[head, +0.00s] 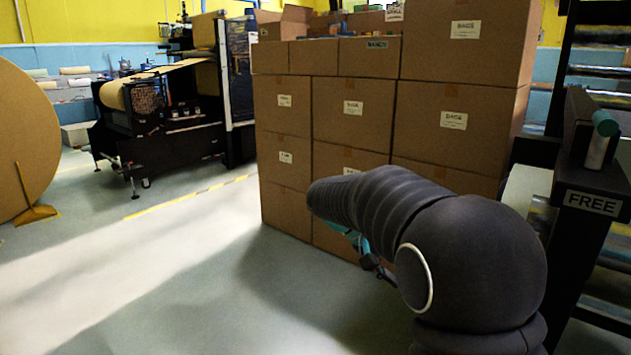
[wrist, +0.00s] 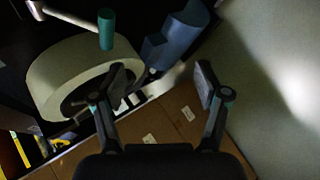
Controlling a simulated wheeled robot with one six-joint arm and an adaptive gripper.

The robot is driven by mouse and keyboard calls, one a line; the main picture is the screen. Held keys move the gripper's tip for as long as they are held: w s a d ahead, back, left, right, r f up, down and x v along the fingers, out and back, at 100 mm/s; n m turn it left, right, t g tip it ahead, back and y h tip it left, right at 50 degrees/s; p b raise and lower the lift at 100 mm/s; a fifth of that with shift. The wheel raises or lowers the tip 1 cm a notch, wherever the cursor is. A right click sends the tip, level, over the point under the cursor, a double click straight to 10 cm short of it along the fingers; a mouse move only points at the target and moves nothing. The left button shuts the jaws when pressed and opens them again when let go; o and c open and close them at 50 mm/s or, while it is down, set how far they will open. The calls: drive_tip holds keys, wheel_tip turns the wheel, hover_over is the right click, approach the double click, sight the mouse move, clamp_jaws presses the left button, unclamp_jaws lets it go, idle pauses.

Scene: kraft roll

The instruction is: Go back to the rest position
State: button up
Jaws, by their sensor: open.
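My gripper (wrist: 160,85) is open in the wrist view, with its two dark fingers apart and nothing between them. A pale roll (wrist: 68,78) with a dark core lies beyond the left finger; I cannot tell whether they touch. In the head view my arm, in a dark ribbed sleeve, reaches left in front of the stacked boxes (head: 352,108). Its sleeve hides most of my gripper there.
A dark rack marked FREE (head: 593,202) with a teal-capped peg (head: 603,124) stands close at right. A large brown roll (head: 28,140) stands at far left, and a dark machine (head: 160,115) behind. The floor (head: 150,270) at front left is clear.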

drive_tip(key=s+a+f+n+t+y+p, duration=0.1)
drive_tip(key=s+a+f+n+y, duration=0.15)
drive_tip(key=s, duration=0.35)
drive_tip(key=s+a+f+n+t+y+p, duration=0.1)
drive_tip(key=s+a+t+y, duration=0.1)
drive_tip(key=s+y, duration=0.25)
drive_tip(key=s+r+m+t+y+p, duration=0.1)
drive_tip(key=s+r+t+p, duration=0.1)
drive_tip(key=s, duration=0.5)
drive_tip(key=s+r+m+t+y+p, duration=0.1)
drive_tip(key=s+r+t+p, duration=0.1)
drive_tip(key=s+r, duration=0.3)
drive_tip(key=s, duration=0.3)
drive_tip(key=shift+y, duration=0.3)
drive_tip(key=shift+d+r, duration=0.1)
